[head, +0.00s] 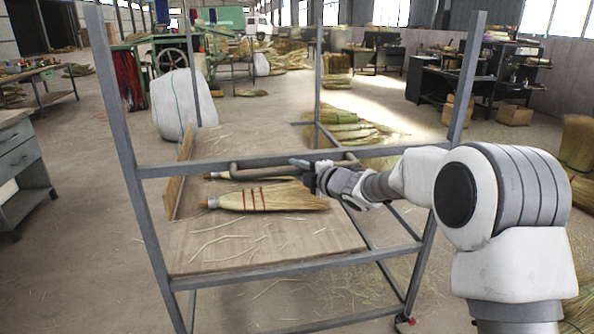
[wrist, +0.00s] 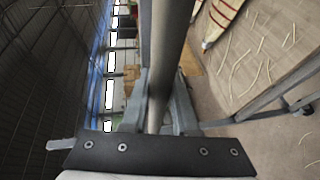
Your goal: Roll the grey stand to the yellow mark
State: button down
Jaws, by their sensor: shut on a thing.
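The grey stand (head: 290,268) is a tall metal frame directly in front of me, with a wooden shelf (head: 210,250) at mid height. A grey handle bar (head: 262,160) runs across its near side. My gripper (head: 308,172) is shut on this bar near its middle. In the wrist view, the bar (wrist: 163,50) passes between the two fingers (wrist: 160,112). I see no yellow mark in either view.
A broom (head: 265,197) lies on the shelf among loose straws; part of another lies behind it. A white sack (head: 183,104) stands beyond the stand on the left. A grey cabinet (head: 20,165) is at the left edge. Straw bundles (head: 350,132) lie behind. Concrete floor is open on the left.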

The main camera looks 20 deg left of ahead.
jog(key=shift+w+r, duration=0.1)
jog(key=shift+r, duration=0.4)
jog(key=c, duration=0.7)
grip_release()
jog(key=shift+f, duration=0.25)
jog(key=shift+d, duration=0.1)
jog(key=p+v, duration=0.2)
jog(key=v, duration=1.5)
jog(key=shift+d+f, duration=0.1)
